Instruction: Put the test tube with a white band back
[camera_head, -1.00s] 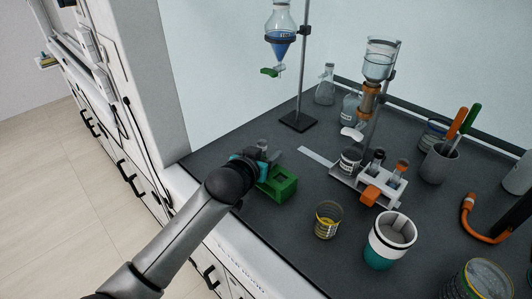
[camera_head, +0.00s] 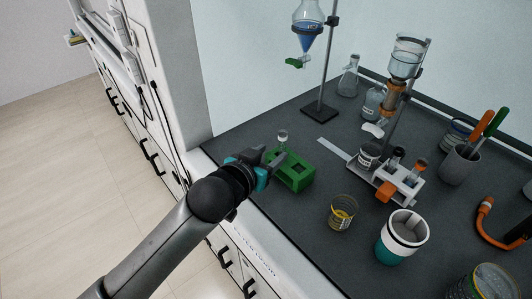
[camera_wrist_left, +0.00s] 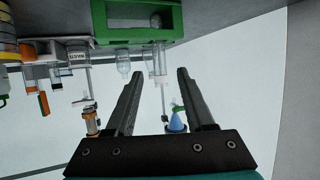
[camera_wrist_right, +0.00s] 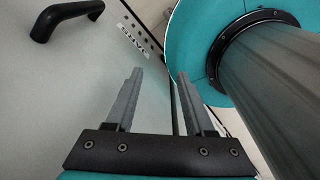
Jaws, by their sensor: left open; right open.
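A green rack (camera_head: 299,184) stands near the bench's front left edge. A clear tube with a whitish part (camera_head: 283,137) rises at its far left side. In the left wrist view, which is upside down, the green rack (camera_wrist_left: 190,22) is at the top. My left gripper (camera_head: 276,157) is open and empty, just in front of the rack. My right gripper (camera_wrist_right: 160,75) is open and empty, away from the bench top.
A white rack (camera_head: 411,190) with capped tubes and an orange block (camera_head: 385,191) stands to the right. A yellow-banded beaker (camera_head: 342,212) and a white-and-teal container (camera_head: 402,238) stand in front. A stand (camera_head: 319,110) holds a funnel with blue liquid (camera_head: 306,38) behind.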

